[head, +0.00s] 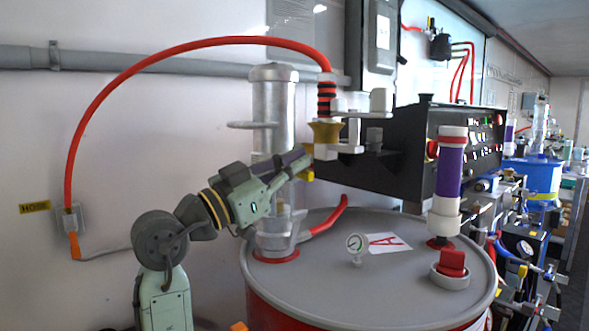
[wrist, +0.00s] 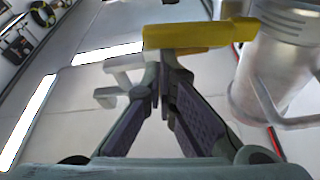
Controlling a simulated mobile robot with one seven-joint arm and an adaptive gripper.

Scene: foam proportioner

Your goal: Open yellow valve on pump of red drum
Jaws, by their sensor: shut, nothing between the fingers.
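The red drum (head: 285,315) has a grey lid, and the silver pump (head: 272,100) stands upright on its left side. A yellow valve part (head: 325,133) sits beside the pump's upper right, below the red hose's black-banded end. In the wrist view a yellow bar-shaped handle (wrist: 195,35) lies across the top, just beyond the fingertips, with the silver pump (wrist: 275,65) to its right. My gripper (head: 305,155) is shut and empty, in front of the pump and close to the yellow part. In the wrist view my gripper (wrist: 165,80) has its dark fingers together; contact with the handle cannot be told.
A red hose (head: 180,45) arches from the wall to the valve. A black control panel (head: 400,155) stands behind the drum. A purple cylinder (head: 449,175), a gauge (head: 357,243) and a red cap (head: 451,263) stand on the lid. Its front is otherwise clear.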

